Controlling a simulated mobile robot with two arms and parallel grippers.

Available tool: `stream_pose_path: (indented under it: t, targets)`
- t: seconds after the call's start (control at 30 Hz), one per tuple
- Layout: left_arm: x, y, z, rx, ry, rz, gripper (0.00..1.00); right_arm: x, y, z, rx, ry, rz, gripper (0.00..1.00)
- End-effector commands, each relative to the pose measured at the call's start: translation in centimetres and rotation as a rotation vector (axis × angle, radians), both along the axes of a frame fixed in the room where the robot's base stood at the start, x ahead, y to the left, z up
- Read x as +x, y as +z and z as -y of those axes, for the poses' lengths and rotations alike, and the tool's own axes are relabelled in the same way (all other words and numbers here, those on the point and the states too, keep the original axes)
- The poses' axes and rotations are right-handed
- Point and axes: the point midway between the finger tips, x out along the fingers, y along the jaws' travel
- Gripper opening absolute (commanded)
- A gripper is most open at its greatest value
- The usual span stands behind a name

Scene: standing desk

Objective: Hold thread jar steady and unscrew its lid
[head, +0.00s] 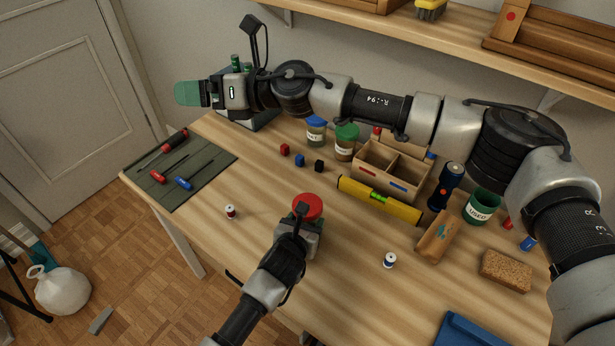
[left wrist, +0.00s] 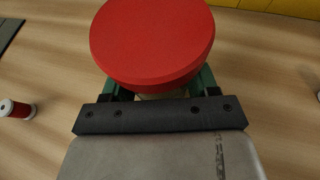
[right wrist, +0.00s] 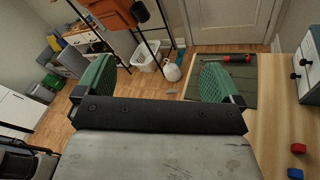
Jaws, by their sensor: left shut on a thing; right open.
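The thread jar has a wide red lid (head: 307,207), which sits on top of it near the desk's front. My left gripper (head: 300,230) is shut on the jar just below the lid. In the left wrist view the lid (left wrist: 152,40) fills the top, and green fingers stand on both sides of a narrow strip of pale jar body (left wrist: 163,95). The rest of the jar is hidden by lid and gripper. My right gripper (head: 190,92) is high over the desk's far left, away from the jar. In the right wrist view it (right wrist: 158,85) is open and empty.
Jars with blue (head: 317,121) and green (head: 347,132) lids stand behind, beside a wooden caddy (head: 365,160). A yellow level (head: 379,199) lies right of the thread jar. A tool mat (head: 205,165) is at left.

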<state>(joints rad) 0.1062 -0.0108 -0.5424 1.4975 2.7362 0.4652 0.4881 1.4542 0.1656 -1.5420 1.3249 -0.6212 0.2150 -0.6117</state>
Motion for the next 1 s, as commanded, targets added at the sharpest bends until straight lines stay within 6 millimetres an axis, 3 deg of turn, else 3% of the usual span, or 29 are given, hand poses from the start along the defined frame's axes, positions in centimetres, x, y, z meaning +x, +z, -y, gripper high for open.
stream_pose_path:
  t: [0.13, 0.27, 0.47, 0.57, 0.67, 0.7, 0.83, 1.0]
  targets:
    - [0.0, 0.0, 0.0, 0.0, 0.0, -0.001, 0.0, 3.9, 1.8, 1.4, 0.348, -0.281, -0.529, 0.97]
    - [0.0, 0.0, 0.0, 0.0, 0.0, -0.001, 0.0, 7.3, 1.1, 3.8, 0.661, -0.515, -1.001, 0.97]
    - [0.0, 0.0, 0.0, 0.0, 0.0, -0.001, 0.0, 10.2, -3.7, 8.5, 1.166, -0.894, -1.674, 0.97]
    - [0.0, 0.0, 0.0, 0.0, 0.0, -0.001, 0.0, 10.0, -7.3, 10.7, 1.434, -1.115, -1.956, 0.97]
    - [0.0, 0.0, 0.0, 0.0, 0.0, -0.001, 0.0, 8.5, -10.9, 12.6, 1.715, -1.374, -2.173, 0.97]
    - [0.0, 0.0, 0.0, 0.0, 0.0, -0.001, 0.0, 7.6, -12.3, 13.3, -1.708, 1.392, 2.084, 0.97]
    - [0.0, 0.0, 0.0, 0.0, 0.0, -0.001, 0.0, 3.9, -15.9, 15.1, -1.533, 1.33, 1.603, 0.97]
    - [0.0, 0.0, 0.0, 0.0, 0.0, -0.001, 0.0, -0.7, -18.1, 16.5, -1.388, 1.309, 1.145, 0.97]
